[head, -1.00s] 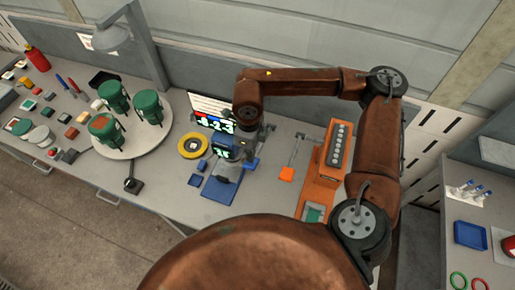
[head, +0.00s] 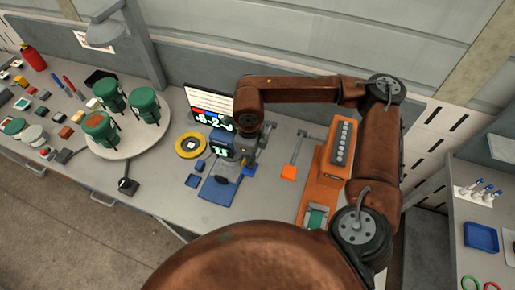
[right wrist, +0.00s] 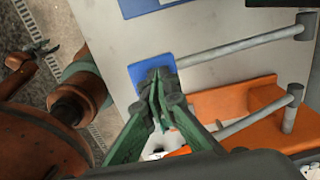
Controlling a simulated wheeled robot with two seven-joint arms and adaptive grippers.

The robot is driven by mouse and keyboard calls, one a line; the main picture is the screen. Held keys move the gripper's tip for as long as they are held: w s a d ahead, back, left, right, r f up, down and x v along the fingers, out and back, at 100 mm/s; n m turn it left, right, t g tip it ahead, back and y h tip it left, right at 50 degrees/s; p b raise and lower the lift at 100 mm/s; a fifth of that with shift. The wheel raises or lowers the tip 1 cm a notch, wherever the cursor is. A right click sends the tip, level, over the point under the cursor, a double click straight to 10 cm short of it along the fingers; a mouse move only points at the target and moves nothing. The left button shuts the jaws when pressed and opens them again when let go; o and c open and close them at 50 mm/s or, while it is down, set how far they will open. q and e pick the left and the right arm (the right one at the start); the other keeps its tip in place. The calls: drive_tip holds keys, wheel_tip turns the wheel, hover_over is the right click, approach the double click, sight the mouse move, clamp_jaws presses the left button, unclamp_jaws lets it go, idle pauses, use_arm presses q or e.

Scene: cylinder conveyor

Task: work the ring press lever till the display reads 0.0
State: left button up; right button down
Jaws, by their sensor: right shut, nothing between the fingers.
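The ring press (head: 222,150) looks to be the blue unit with a small lit screen, behind a blue base plate (head: 219,190). A grey lever (right wrist: 230,42) ends in a blue pad (right wrist: 142,72), which also shows in the head view (head: 250,171). My right gripper (right wrist: 157,76), with green fingers, is shut and empty. Its tips overlap the blue pad's lower edge; touch is likely but not certain. My right wrist (head: 249,130) hides part of the press. The display (head: 211,121) shows coloured digits, partly covered and too small to read surely. My left gripper is out of view.
An orange unit (head: 313,187) with an orange-padded lever (head: 289,172) stands right of the press. A yellow ring (head: 191,145) lies left. A round white table (head: 128,146) with green holders stands farther left. The bench front is mostly clear.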

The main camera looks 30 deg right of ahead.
drive_tip(key=shift+f+b, duration=2.9)
drive_tip(key=shift+f, duration=0.65)
drive_tip(key=shift+r+p, duration=1.2)
drive_tip(key=shift+r, duration=1.2)
wheel_tip(320, 180, up, 11)
drive_tip(key=p, duration=0.5)
